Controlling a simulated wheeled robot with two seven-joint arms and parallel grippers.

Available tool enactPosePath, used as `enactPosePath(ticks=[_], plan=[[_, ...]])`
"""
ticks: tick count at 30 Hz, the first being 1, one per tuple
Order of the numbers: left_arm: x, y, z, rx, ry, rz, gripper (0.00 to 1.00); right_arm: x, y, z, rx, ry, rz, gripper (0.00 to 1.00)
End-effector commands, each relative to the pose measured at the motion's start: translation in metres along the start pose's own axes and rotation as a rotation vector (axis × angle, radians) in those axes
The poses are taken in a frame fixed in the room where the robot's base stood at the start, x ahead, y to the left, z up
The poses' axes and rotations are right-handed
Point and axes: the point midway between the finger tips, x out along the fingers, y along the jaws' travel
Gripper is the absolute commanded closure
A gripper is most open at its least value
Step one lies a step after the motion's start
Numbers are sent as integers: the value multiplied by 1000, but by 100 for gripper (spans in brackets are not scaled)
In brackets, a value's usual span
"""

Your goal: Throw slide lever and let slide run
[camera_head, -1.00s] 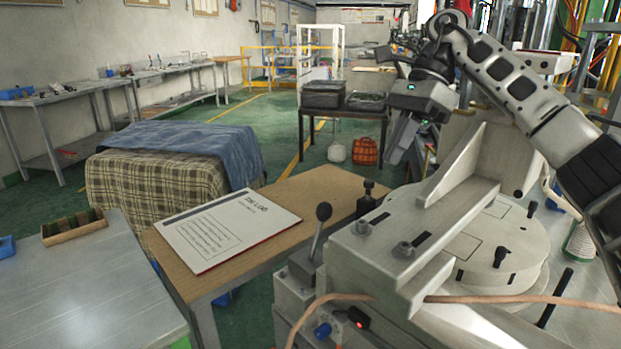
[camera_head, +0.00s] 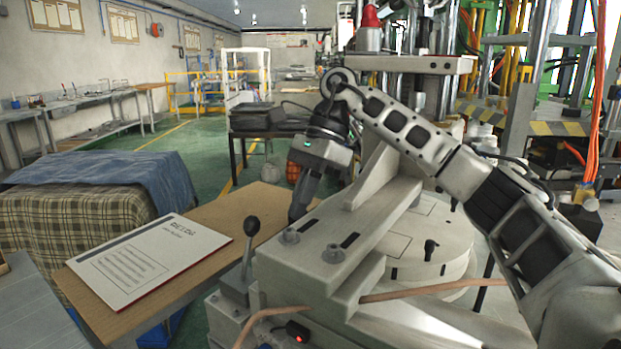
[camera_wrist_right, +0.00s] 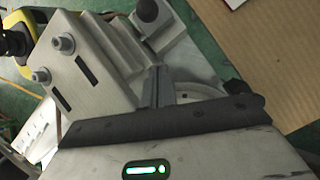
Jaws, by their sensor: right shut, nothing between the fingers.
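The slide lever (camera_head: 251,228), a grey rod with a dark ball knob, stands nearly upright, tilted slightly right, at the machine's front left corner. Its ball knob (camera_wrist_right: 147,10) seems to show at the top of the right wrist view. The slide machine (camera_head: 318,268) is a pale grey housing with a round plate (camera_head: 432,238) behind. My right gripper (camera_head: 298,212) points down over the housing's far left edge, behind and right of the lever and apart from it. Its grey fingers (camera_wrist_right: 157,84) are together and empty in the right wrist view. My left gripper is out of view.
A brown table (camera_head: 215,214) with a printed sheet (camera_head: 150,259) stands left of the machine. Two bolt heads (camera_head: 289,237) rise from the housing near my right gripper. A tan hose (camera_head: 425,290) crosses the front. A tall press frame (camera_head: 490,85) stands behind at right.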

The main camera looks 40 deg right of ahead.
Motion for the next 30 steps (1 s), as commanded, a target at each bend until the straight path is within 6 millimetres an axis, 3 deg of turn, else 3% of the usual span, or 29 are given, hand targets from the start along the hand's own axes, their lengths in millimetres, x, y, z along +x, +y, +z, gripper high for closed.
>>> enactPosePath(ticks=[2,4,9,25,30], plan=[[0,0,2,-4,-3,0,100,17,1,-1,-1,2,4,100],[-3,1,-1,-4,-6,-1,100,15,1,16,-5,-1,0,100],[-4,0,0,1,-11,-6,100,20,0,33,-2,-1,0,100],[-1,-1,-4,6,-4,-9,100,22,-1,41,-3,1,0,100],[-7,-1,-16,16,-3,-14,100,22,-10,57,-25,26,-2,100]])
